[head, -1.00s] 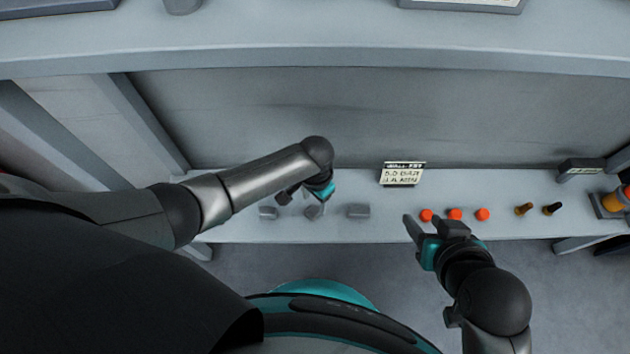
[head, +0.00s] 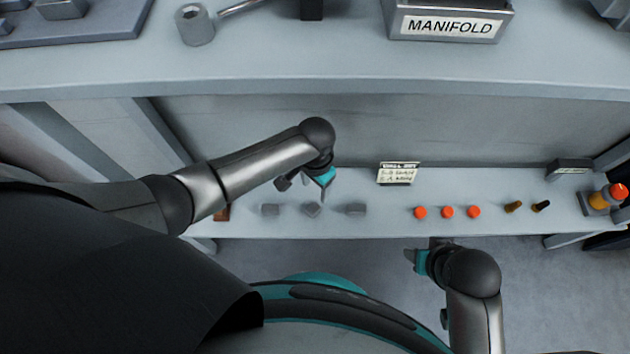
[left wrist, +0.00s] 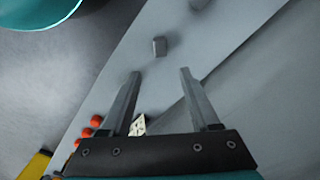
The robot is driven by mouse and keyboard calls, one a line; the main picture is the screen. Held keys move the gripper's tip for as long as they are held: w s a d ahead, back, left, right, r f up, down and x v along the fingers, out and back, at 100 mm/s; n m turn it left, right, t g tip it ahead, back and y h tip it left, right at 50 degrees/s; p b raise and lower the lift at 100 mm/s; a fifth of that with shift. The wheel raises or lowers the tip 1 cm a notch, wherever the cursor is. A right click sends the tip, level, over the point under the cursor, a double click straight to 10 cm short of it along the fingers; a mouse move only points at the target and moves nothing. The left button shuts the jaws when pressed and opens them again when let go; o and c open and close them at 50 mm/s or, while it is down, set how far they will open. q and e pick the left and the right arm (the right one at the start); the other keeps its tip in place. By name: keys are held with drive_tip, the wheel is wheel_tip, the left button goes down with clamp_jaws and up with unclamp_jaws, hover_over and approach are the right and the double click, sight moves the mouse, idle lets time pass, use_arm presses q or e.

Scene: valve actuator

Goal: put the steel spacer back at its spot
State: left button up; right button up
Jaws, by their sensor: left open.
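Three small grey blocks lie in a row on the lower shelf: a left one (head: 270,210), a middle one (head: 312,210) and a right one (head: 356,209). I cannot tell whether one of these is the steel spacer. A grey hollow cylinder (head: 195,26) stands upright on the upper surface. My left gripper (head: 322,196) is above the middle block, partly covering it. In the left wrist view its jaws (left wrist: 158,74) are open and empty, with a grey block (left wrist: 160,46) past the fingertips. My right gripper (head: 413,258) is in front of the shelf; its jaws are unclear.
Red caps (head: 447,212), dark pegs (head: 513,207) and a small sign (head: 398,173) are on the lower shelf (head: 385,226). A box marked MANIFOLD (head: 450,24) and a grey plate (head: 100,30) are on the upper surface, whose edge overhangs behind my left arm.

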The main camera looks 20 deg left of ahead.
use_arm(q)
drive_tip(key=s+d+r+n+t+h, duration=0.1)
drive_tip(key=s+d+r+t+h, duration=0.15)
drive_tip(key=s, duration=0.35)
drive_tip(key=s+a+r+n+t+y, duration=0.1)
drive_tip(key=s+a+r+n+y, duration=0.1)
drive_tip(key=s+a, duration=0.3)
drive_tip(key=a+r, duration=0.1)
drive_tip(key=a, duration=0.2)
drive_tip(key=shift+a+n, duration=0.3)
drive_tip(key=shift+n, duration=0.1)
drive_tip(key=shift+r, duration=0.1)
